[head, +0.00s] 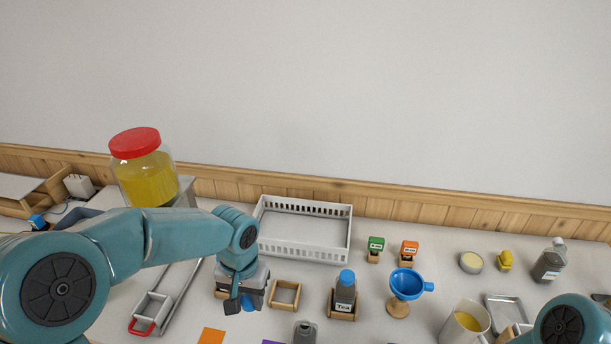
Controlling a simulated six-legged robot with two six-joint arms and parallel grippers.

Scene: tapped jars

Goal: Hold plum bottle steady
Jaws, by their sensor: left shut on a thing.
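My left gripper (245,302) reaches in from the left and is shut on a bottle, taken as the plum bottle. Only a bit of blue (249,306), likely its cap, shows by the fingers; its body and label are hidden. A wooden holder (221,293) shows partly under this gripper, and I cannot tell whether the bottle stands fully in it. My right arm shows at the bottom right corner, but its gripper is out of view.
A blue-capped bottle labelled Tea (345,296) stands in a wooden holder to the right. An empty wooden frame (284,295) lies between. A white basket (304,250) stands behind. A blue funnel (406,283), a yellow-filled jug (464,323) and a red-lidded jar (147,178) stand around.

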